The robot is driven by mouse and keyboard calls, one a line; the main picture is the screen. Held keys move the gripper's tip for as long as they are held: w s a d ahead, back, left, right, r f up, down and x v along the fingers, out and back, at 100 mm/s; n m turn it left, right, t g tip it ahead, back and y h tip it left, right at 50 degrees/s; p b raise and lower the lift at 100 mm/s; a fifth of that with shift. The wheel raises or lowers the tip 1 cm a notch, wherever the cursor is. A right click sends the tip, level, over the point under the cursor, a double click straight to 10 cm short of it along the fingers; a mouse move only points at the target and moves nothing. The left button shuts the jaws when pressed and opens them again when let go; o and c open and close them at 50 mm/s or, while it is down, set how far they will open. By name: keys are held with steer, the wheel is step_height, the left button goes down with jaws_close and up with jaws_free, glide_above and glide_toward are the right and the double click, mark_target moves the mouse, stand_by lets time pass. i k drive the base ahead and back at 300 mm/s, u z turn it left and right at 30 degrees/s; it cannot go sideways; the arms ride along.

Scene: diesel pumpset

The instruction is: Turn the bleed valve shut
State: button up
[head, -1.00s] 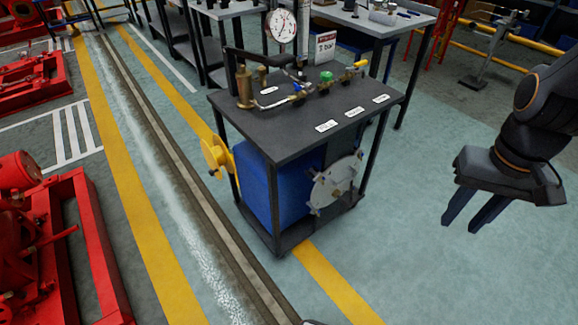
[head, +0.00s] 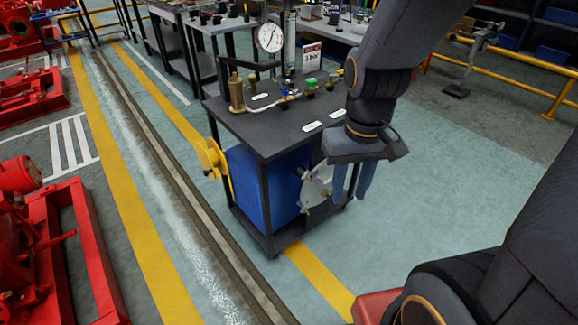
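A dark-topped cart (head: 235,118) carries small brass pipework with coloured valve handles. A blue handle (head: 285,97), a green knob (head: 311,83) and a yellow end piece (head: 340,72) show along the pipe. The white labels are too small to read, so I cannot tell which is the bleed valve. My gripper (head: 352,188) points down with its two fingers apart and nothing between them. In the picture it overlaps the cart's right side, apart from the valves. My arm hides the right end of the cart top.
A dial gauge (head: 270,38) and a red-and-white sign (head: 312,56) stand above the cart top. A brass cylinder with a dark lever (head: 237,92) is at its left. A yellow wheel (head: 211,158) juts from the left side. Open floor (head: 455,150) lies to the right.

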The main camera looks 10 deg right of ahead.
mark_target(311, 82)
steer(key=z, duration=0.1)
steer(key=i, duration=1.15)
steer(key=z, duration=0.05)
